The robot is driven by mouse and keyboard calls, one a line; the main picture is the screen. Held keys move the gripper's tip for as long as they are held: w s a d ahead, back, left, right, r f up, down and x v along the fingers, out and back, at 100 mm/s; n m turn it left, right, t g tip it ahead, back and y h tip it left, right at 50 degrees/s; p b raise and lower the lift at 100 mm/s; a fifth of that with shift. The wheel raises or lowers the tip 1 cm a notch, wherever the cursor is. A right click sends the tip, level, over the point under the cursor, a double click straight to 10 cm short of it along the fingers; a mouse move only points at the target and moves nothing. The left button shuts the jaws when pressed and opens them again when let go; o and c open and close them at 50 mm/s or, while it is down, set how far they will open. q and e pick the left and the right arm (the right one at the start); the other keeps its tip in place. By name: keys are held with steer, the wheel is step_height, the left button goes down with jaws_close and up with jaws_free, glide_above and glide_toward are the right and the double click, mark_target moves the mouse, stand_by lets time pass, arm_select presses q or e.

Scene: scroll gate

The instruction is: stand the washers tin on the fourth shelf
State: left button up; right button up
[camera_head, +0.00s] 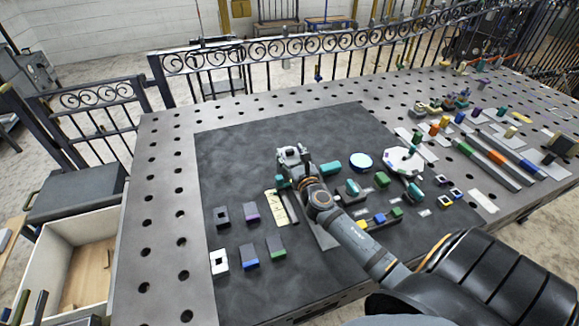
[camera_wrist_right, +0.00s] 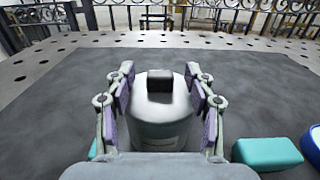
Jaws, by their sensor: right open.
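A pale grey round tin with a dark block-shaped top (camera_wrist_right: 160,118) stands upright on the dark mat in the right wrist view. I cannot read a label on it. My right gripper (camera_wrist_right: 160,72) is open, with one finger on each side of the tin. Small gaps seem to show between the pads and its sides. In the head view my right gripper (camera_head: 293,165) is over the middle of the mat and largely hides the tin. No shelf can be made out clearly. My left gripper is not in view.
The dark mat (camera_head: 235,165) lies on a perforated metal table (camera_head: 160,215). Small coloured blocks (camera_head: 250,255) stand at the front left. Several parts crowd the right side.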

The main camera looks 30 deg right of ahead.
jaws_close()
steer(key=shift+r, duration=0.1)
stand_by(0.3)
step_height(320, 180, up, 28)
steer(key=p, duration=0.6)
